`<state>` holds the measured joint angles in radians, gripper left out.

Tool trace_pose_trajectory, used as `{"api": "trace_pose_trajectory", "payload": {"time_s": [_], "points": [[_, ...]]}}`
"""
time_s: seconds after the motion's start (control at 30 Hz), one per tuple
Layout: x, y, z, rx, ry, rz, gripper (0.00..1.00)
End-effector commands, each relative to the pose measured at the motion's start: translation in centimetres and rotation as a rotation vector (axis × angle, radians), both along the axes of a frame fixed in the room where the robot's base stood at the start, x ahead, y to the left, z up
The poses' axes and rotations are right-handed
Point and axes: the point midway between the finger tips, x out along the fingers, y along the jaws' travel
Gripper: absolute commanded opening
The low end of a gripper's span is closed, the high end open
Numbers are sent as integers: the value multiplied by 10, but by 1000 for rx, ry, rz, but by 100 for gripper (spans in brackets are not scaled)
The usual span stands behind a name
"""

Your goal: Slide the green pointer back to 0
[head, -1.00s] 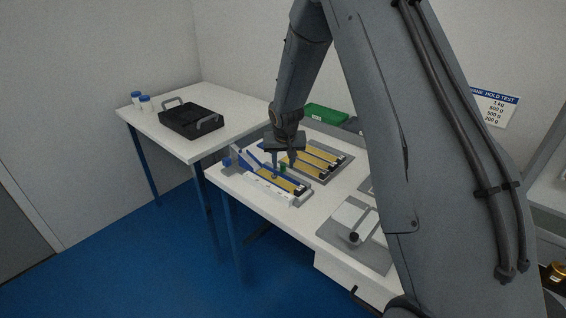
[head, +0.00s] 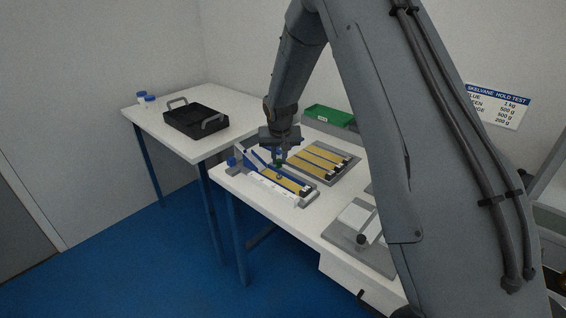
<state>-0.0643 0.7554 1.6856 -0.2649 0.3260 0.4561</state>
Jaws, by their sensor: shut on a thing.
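The tester (head: 262,184) lies on the front left of the near white table, with a white scale strip along its front side and a blue knob at its left end. Its scale marks are too small to read. The green pointer (head: 279,164) shows as a small green spot above the tester's rail, between my fingertips. My gripper (head: 279,158) points down over the middle of the tester, shut on the green pointer. The fingers partly hide the pointer, and its exact place on the scale cannot be told.
A rack of yellow strips (head: 322,160) lies just behind and right of the tester. A green bin (head: 330,115) stands at the back. A grey plate with a dark knob (head: 361,238) is at right. A black tray (head: 196,121) sits on the left table. A sign (head: 497,105) hangs on the wall.

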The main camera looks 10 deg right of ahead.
Motion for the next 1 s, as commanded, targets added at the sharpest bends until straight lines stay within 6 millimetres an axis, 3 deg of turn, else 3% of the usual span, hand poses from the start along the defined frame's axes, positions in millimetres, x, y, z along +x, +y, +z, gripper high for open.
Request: {"api": "trace_pose_trajectory", "payload": {"time_s": [0.13,0.17,0.27,0.63,1.0], "points": [[-1,-1,0,0,2,-1,0],[-1,-1,0,0,2,-1,22],[-1,-1,0,0,2,-1,35],[-2,0,5,0,0,0,35],[-21,3,50,0,-1,0,35]]}}
